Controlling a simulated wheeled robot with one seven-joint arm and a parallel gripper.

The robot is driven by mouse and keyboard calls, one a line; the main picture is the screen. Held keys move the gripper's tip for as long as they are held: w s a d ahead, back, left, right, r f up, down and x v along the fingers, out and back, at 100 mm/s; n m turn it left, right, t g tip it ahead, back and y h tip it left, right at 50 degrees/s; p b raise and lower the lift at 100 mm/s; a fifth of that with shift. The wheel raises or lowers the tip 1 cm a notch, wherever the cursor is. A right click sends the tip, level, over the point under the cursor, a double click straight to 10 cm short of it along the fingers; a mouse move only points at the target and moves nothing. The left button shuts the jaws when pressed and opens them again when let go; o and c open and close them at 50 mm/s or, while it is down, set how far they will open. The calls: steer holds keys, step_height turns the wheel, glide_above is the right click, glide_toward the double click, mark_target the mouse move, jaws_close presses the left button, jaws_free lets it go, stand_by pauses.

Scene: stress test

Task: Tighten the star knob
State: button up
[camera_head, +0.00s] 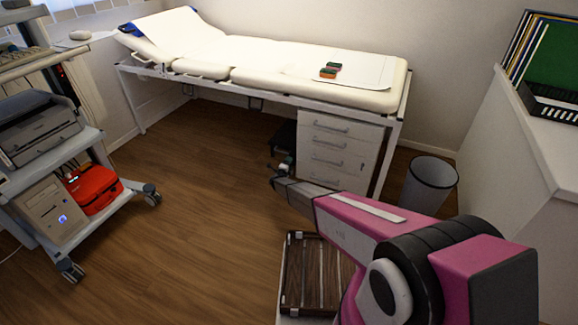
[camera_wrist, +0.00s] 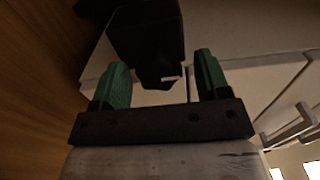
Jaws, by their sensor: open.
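No star knob can be made out clearly in either view. A dark block-like object (camera_wrist: 148,35) is ahead of my gripper (camera_wrist: 161,62) in the wrist view, with a small angular part at its lower end between the fingers. I cannot tell whether that part is the knob. My gripper has green fingers, spread apart, with nothing seen clamped between them. In the head view my gripper (camera_head: 281,166) is low in front of a black object (camera_head: 283,142) beside the white drawer cabinet. Contact cannot be told.
The drawer cabinet (camera_head: 338,150) stands under the examination couch (camera_head: 240,50). A grey bin (camera_head: 428,183) is to its right. A wheeled equipment cart (camera_head: 105,195) is at left. A slatted wooden item (camera_head: 315,275) lies below my arm. The wooden floor (camera_head: 190,230) between is clear.

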steer(key=v, duration=1)
steer(key=shift+s, duration=0.35)
steer(key=shift+a, duration=0.1)
steer(key=s+d+r+n+g+y, duration=0.2)
steer(key=d+r+n+y, duration=0.15)
steer(key=r, duration=0.35)
steer(key=s+d+r+n+g+y, duration=0.1)
steer(key=s+d+r+n+y, duration=0.2)
steer(key=r+n, duration=0.3)
steer(key=s+d+r+n+g+y, duration=0.2)
steer(key=d+r+n+y, duration=0.15)
steer(key=r, duration=0.45)
steer(key=s+d+r+n+g+h, duration=0.1)
steer(key=s+d+r+n+g, duration=0.2)
steer(key=s+d+r, duration=0.3)
steer(key=s+d+r+n+g+h, duration=0.1)
steer(key=s+d+r+n+g, duration=0.2)
steer(key=s+d, duration=0.6)
steer(key=s+d+r+n+g+h, duration=0.1)
steer(key=s+d+r+n+g, duration=0.2)
steer(key=s, duration=1.7)
steer(key=d+r+g, duration=0.3)
steer(key=d+r, duration=0.2)
steer(key=shift+r+h, duration=0.4)
